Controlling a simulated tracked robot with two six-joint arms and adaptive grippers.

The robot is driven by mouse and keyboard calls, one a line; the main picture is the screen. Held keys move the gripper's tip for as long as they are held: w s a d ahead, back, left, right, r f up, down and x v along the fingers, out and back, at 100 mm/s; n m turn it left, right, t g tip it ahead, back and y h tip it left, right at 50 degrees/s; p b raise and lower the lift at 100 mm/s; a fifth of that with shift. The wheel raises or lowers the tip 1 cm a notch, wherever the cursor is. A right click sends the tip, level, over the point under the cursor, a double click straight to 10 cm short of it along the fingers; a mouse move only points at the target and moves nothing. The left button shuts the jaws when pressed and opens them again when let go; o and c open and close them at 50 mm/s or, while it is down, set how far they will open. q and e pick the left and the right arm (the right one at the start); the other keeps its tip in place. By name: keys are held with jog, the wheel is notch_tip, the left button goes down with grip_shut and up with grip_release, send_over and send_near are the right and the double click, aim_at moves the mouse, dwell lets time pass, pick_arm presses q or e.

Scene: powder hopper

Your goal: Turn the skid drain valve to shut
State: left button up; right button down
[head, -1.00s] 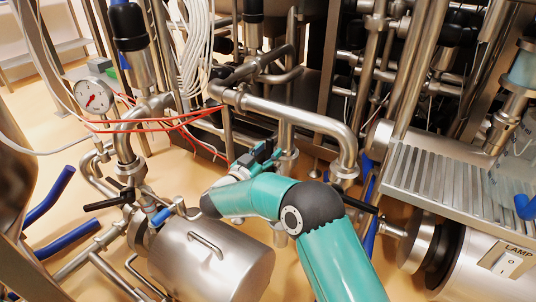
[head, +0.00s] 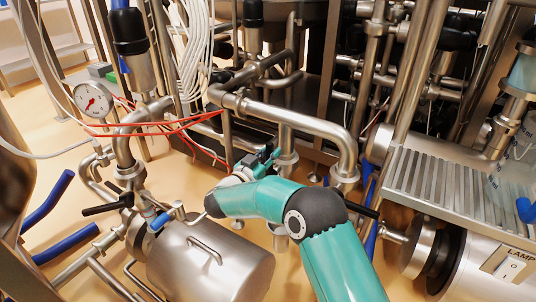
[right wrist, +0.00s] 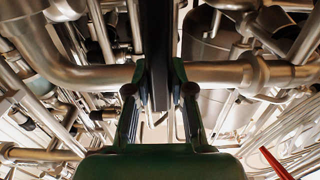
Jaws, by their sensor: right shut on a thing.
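My right gripper (right wrist: 160,82) is shut on a black bar-shaped handle (right wrist: 157,35), which runs up between its two fingers in the right wrist view. I take this to be the drain valve's lever; its valve body is not clearly seen. In the head view my right gripper (head: 266,160) is small and partly hidden by its own teal arm, close to a vertical steel pipe (head: 287,140). The held handle cannot be made out there, nor its exact angle to the pipe. My left gripper is not in view.
A bent steel pipe (head: 300,117) crosses just above the gripper. Red cables (head: 160,123) and a gauge (head: 92,100) are left. A slatted step (head: 440,185) is right.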

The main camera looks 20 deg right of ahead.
jog(key=shift+a+f, duration=0.1)
jog(key=shift+a, duration=0.05)
jog(key=shift+w+r+n+p, duration=0.1)
jog(key=shift+r+n+p, duration=0.15)
jog(key=shift+p, duration=0.5)
jog(key=shift+w+a+f+n+p, duration=0.35)
jog(key=shift+w+a+n+p, duration=0.25)
jog(key=shift+n+p, duration=0.6)
jog(key=shift+w+a+f+n+p, duration=0.45)
jog(key=shift+w+n+p, duration=0.4)
jog(key=shift+p, duration=0.45)
jog(key=shift+w+a+f+n+p, duration=0.3)
jog(key=shift+w+a+n+p, duration=0.25)
jog(key=shift+n+p, duration=0.7)
jog(key=c, duration=1)
grip_release()
jog(key=shift+w, duration=0.1)
